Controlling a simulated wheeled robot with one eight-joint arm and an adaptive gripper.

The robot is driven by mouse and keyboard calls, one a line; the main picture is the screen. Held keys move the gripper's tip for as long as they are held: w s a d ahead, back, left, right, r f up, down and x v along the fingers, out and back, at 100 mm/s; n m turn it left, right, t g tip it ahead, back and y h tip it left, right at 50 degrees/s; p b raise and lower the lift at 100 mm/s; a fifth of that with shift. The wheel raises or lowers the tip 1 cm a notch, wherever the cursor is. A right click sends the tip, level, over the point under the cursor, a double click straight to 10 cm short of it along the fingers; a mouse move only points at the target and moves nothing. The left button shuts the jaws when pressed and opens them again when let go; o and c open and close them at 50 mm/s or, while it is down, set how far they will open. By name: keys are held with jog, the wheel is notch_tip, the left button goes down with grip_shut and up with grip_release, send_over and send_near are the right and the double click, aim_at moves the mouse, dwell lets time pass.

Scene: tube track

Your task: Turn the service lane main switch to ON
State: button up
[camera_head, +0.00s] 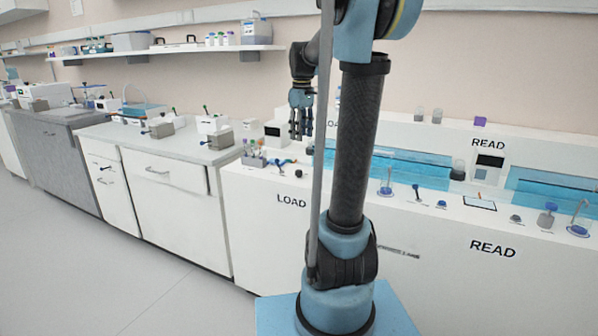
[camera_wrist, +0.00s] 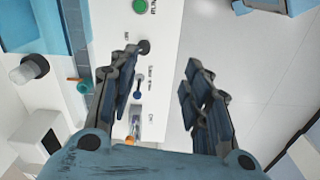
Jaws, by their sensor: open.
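My gripper (camera_head: 300,128) hangs fingers-down above the left end of the white LOAD bench (camera_head: 262,222). In the wrist view my gripper (camera_wrist: 160,90) is open and empty, its fingers spread wide. Between and beyond the fingers lies a strip of bench controls. It holds a green round button (camera_wrist: 139,7), a dark round knob (camera_wrist: 143,46) and a small blue-ended lever (camera_wrist: 138,84). Their labels are too small to read, so I cannot tell which one is the service lane main switch or how it is set. The left finger overlaps part of this strip.
A clear tube-like holder (camera_wrist: 135,118) stands near the controls. A rack of tubes (camera_head: 254,157) sits at the LOAD bench's left end. Blue troughs (camera_head: 420,172) run along the bench to the right. The floor (camera_head: 110,270) in front is clear.

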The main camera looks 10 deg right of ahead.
jog(key=n, duration=0.1)
send_over(299, 171)
notch_tip(299, 171, down, 17)
jog(key=shift+w+r, duration=0.15)
dwell(0.6)
grip_shut()
